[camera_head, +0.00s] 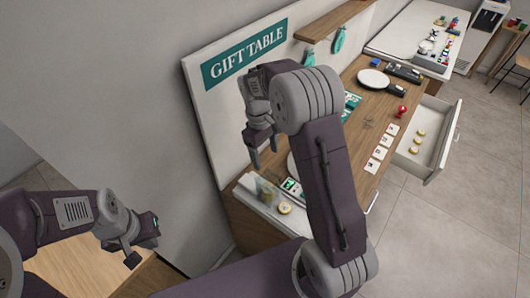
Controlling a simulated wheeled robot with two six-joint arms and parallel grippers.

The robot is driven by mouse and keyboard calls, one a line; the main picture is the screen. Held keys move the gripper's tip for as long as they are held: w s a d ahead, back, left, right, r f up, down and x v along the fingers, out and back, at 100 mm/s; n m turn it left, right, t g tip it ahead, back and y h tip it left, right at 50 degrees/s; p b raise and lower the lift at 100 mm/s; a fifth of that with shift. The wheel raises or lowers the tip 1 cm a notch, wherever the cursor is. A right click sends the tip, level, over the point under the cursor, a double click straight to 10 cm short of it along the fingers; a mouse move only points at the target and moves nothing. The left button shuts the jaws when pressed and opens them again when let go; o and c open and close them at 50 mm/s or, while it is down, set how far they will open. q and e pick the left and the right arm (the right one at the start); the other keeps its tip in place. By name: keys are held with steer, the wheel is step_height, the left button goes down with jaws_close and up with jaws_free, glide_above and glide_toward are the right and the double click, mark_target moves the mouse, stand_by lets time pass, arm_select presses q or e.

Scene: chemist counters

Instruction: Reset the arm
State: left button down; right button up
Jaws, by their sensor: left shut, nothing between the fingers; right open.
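My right arm (330,185) rises through the middle of the head view and bends over at the top. Its gripper (263,152) hangs downward, open and empty, in front of the white board and above the near left part of the gift table (358,150). My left arm (60,215) comes in at the lower left. Its gripper (140,250) is shut with nothing in it, in front of the grey wall and over a light wooden surface (95,265). The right arm hides part of the table.
A white drawer (440,137) stands open on the table's right, with several round gold items inside. A red stamp-like item (401,111), cards (379,153) and a white plate (373,78) lie on the table. A jar (267,190) stands near the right gripper. Floor (460,220) at right is clear.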

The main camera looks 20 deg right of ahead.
steer(key=s+a+f+m+t+y+b, duration=0.1)
steer(key=s+f+m+b, duration=0.5)
steer(key=s+f+b, duration=0.6)
steer(key=s+a+f+t, duration=0.1)
steer(key=s+f, duration=0.1)
steer(key=shift+s+t+b, duration=0.3)
steer(key=shift+s+b, duration=0.05)
steer(key=shift+s, duration=0.05)
steer(key=shift+s, duration=0.1)
